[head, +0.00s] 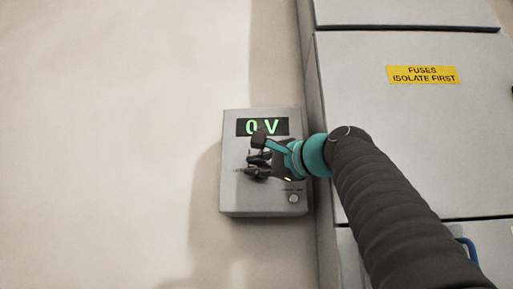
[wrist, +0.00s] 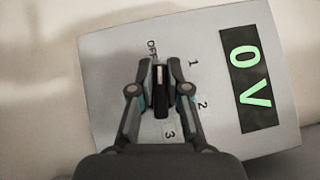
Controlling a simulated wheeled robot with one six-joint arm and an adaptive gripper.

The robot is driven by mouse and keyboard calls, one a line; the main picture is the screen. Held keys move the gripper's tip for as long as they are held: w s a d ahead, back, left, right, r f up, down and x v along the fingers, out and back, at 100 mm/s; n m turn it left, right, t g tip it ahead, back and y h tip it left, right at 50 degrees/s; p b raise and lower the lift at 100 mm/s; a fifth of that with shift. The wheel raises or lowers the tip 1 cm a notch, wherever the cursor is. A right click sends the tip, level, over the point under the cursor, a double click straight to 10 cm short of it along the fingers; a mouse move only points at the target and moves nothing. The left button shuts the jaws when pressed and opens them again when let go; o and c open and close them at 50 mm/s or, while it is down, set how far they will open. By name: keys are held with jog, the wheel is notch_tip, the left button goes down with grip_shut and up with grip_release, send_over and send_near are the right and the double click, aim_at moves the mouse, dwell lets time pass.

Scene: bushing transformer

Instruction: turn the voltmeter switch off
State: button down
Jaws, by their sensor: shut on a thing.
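The voltmeter is a grey box (head: 232,190) on the wall in the head view, and its panel fills much of the wrist view (wrist: 110,75). Its display (wrist: 245,78) shows "0 V" in green. The black switch knob (wrist: 161,98) sits between the fingers of my gripper (wrist: 160,68), which is shut on it. The knob's light mark points toward the top of the wrist picture, close to the OFF label (wrist: 152,48). Labels 1, 2 and 3 run around the right and lower side. In the head view my gripper (head: 252,165) hides the knob.
A round button or lamp (head: 293,198) is at the lower right of the box. A large grey cabinet (head: 400,140) with a yellow "FUSES ISOLATE FIRST" label (head: 423,75) stands close on the right. The wall to the left is bare.

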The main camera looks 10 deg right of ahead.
jog(key=shift+n+g+h+p, duration=0.3)
jog(key=shift+n+g+p, duration=0.3)
jog(key=shift+n+p, duration=0.25)
jog(key=c, duration=1.1)
grip_release()
jog(key=shift+f, duration=0.1)
jog(key=shift+c, duration=0.2)
jog(key=v, duration=1.2)
